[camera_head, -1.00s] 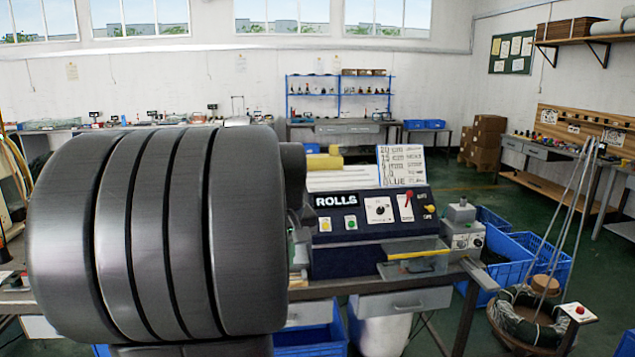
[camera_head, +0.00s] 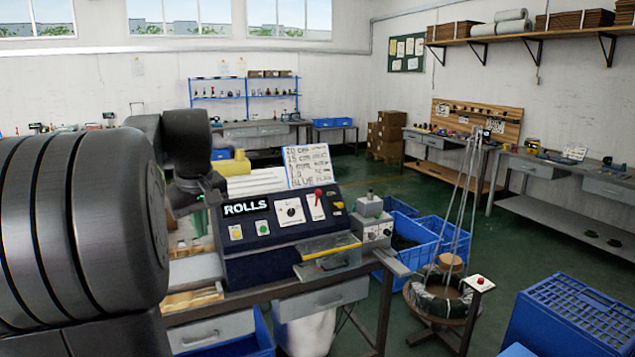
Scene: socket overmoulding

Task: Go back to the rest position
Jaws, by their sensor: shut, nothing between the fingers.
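My arm's large dark links fill the left side of the view. Behind them, the end of my arm bends down over the left part of the workbench. My gripper (camera_head: 196,192) is small and dark there, beside the left end of the blue ROLLS machine (camera_head: 262,262). It is shut and empty, above the bench and left of the machine's control panel. The fingertips are hard to make out, and my arm hides part of the area around them.
A handwritten sign (camera_head: 308,166) stands behind the machine. Blue crates (camera_head: 408,232) and a round stand with a coil (camera_head: 441,300) are to the right. A large blue crate (camera_head: 575,312) stands at the lower right. Green floor (camera_head: 500,235) lies open between them and the far benches.

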